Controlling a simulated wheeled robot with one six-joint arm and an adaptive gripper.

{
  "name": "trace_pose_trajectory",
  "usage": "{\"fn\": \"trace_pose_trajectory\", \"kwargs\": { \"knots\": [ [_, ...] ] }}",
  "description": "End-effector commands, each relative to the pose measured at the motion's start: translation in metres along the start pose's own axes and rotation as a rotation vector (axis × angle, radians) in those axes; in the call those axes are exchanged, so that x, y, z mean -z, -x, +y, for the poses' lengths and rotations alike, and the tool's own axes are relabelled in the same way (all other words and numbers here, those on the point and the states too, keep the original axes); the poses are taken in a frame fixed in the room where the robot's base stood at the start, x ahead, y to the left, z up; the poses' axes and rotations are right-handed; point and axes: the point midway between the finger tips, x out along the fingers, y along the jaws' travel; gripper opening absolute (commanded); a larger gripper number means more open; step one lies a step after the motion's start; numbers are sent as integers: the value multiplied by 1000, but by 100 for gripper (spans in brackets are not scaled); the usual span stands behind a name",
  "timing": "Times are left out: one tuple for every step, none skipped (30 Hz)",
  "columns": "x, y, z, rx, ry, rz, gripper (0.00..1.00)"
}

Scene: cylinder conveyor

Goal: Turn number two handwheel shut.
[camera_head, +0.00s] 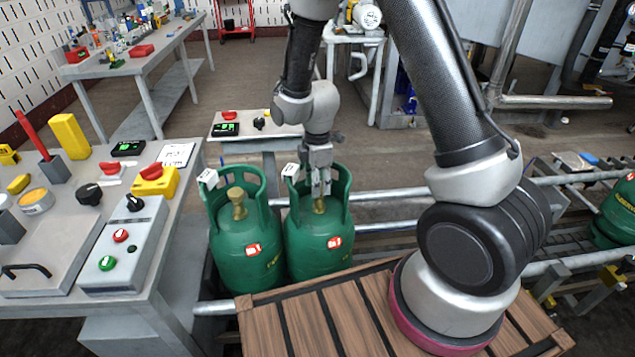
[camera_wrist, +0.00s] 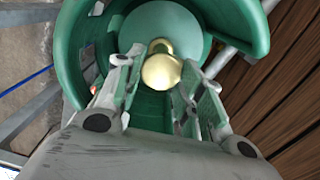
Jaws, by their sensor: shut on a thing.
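Two green gas cylinders with open-sided collars stand side by side: a left cylinder (camera_head: 236,247) and a right cylinder (camera_head: 310,246). The left one has a bare brass valve top (camera_head: 238,205). My gripper (camera_head: 319,182) points down inside the right cylinder's collar. In the wrist view its two fingers (camera_wrist: 161,72) lie on either side of that cylinder's round brass handwheel (camera_wrist: 161,71) and are shut on it. The lower fingers and palm hide part of the valve. A white tag sits on each collar, left (camera_head: 208,178) and right (camera_head: 291,171); I cannot read their numbers.
A control bench with a button box (camera_head: 125,245) stands close at left. A small table (camera_head: 255,130) with a green display stands behind the cylinders. Conveyor rails (camera_head: 390,193) run to the right, where another green cylinder (camera_head: 616,215) stands. Wooden slats (camera_head: 320,315) lie in front.

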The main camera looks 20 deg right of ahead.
Motion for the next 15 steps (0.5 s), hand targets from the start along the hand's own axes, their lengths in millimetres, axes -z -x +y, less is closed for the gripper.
{"fn": "trace_pose_trajectory", "kwargs": {
  "knots": [
    [0,0,0,0,-4,0,14],
    [0,0,0,0,-9,0,14],
    [0,0,0,0,-18,0,14],
    [0,0,0,-1,-26,0,14],
    [0,0,0,-1,-35,0,14],
    [0,0,0,-1,-50,0,14],
    [0,0,1,-1,-64,0,14],
    [0,0,1,-1,-79,0,14],
    [0,0,1,-1,-102,0,14],
    [0,0,1,-1,-121,0,14],
    [0,0,1,-1,-141,0,14],
    [0,0,1,-1,-172,0,14],
    [0,0,1,-1,-196,0,14],
    [0,0,1,-1,-222,0,14],
    [0,0,2,-1,-257,0,14]
  ]
}}
